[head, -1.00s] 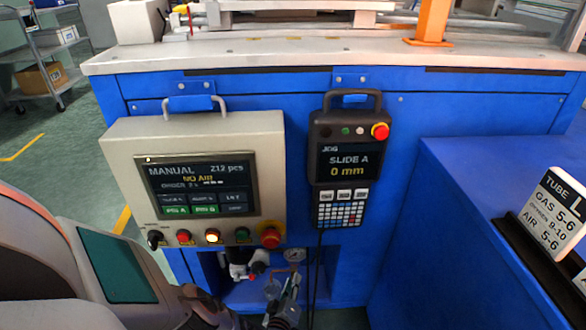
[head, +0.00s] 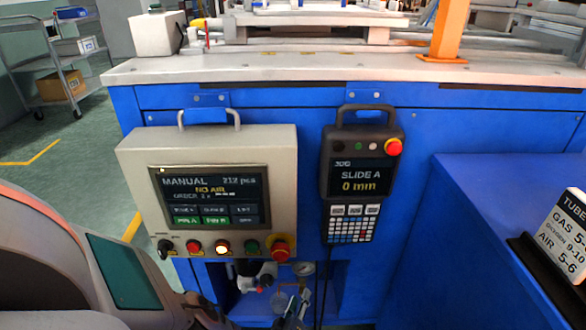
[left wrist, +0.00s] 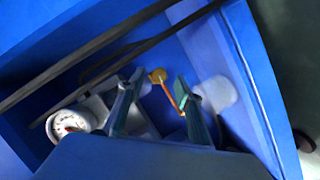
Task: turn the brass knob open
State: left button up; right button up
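The brass knob (left wrist: 157,76) shows in the left wrist view as a small round gold piece inside the blue recess. A copper-coloured rod or tube (left wrist: 170,97) runs from it. My left gripper (head: 292,313) reaches into the recess under the control panel, at the bottom of the head view. In the left wrist view its two fingers are apart, one on each side of the knob in the picture, with nothing held. I cannot tell how far the knob is beyond the fingertips. In the head view I cannot make out the knob. My right gripper is not in view.
A pressure gauge (left wrist: 70,125) sits beside the left finger in the wrist view. A pale cup-like part (left wrist: 215,92) is at right. Dark cables cross the recess. The control panel (head: 285,160) reads "NO AIR"; a pendant (head: 363,150) hangs beside it.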

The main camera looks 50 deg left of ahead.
pick_arm(q)
jog(key=v, duration=1.1)
dwell(0.4)
